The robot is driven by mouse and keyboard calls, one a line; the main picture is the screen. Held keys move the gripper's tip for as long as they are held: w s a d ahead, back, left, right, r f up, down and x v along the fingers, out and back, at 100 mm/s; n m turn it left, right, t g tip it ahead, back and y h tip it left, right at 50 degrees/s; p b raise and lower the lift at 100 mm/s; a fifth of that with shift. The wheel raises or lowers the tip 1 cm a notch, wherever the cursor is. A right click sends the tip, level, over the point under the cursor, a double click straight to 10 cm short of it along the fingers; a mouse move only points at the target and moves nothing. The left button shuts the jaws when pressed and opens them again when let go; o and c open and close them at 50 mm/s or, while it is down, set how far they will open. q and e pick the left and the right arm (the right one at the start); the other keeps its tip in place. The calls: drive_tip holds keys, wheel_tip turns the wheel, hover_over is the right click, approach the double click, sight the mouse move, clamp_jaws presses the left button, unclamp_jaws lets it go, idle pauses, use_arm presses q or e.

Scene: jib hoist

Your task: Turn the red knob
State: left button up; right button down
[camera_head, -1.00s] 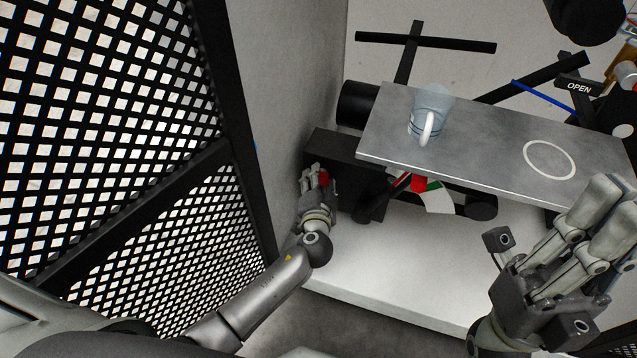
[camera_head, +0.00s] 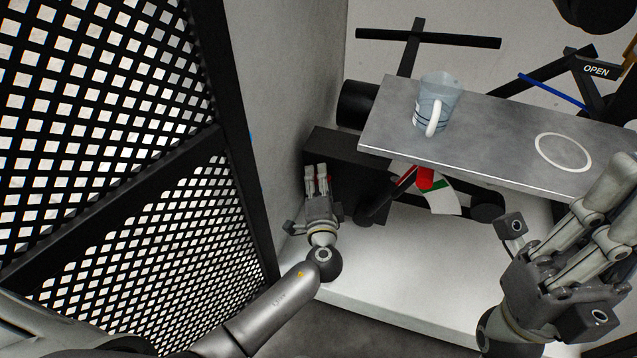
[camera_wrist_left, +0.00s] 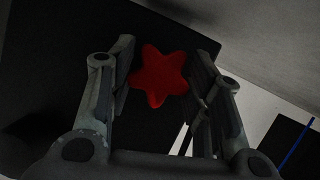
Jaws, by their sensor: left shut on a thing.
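The red knob (camera_wrist_left: 158,76) is star-shaped and shows in the left wrist view, between the fingers of my left gripper (camera_wrist_left: 160,85). It sits against a dark box (camera_head: 347,160), which stands below the left end of a grey metal plate. In the head view my left gripper (camera_head: 317,172) reaches up to this box, shut on the knob, and its fingers hide nearly all of the knob. My right gripper (camera_head: 562,205) is at the right, in front of the plate, with its fingers spread and nothing between them.
A mug (camera_head: 437,98) stands on the grey plate (camera_head: 480,145), left of a white ring mark (camera_head: 563,152). Below the plate is a gauge-like scale (camera_head: 440,197) with red and green parts. A black mesh panel (camera_head: 110,110) stands close on the left. An "OPEN" sign (camera_head: 596,70) is at upper right.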

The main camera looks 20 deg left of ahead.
idle(0.3)
use_arm(q)
drive_tip(key=o, duration=1)
drive_tip(key=f+v, duration=0.1)
drive_tip(key=v, duration=1.1)
drive_tip(key=shift+r, duration=0.45)
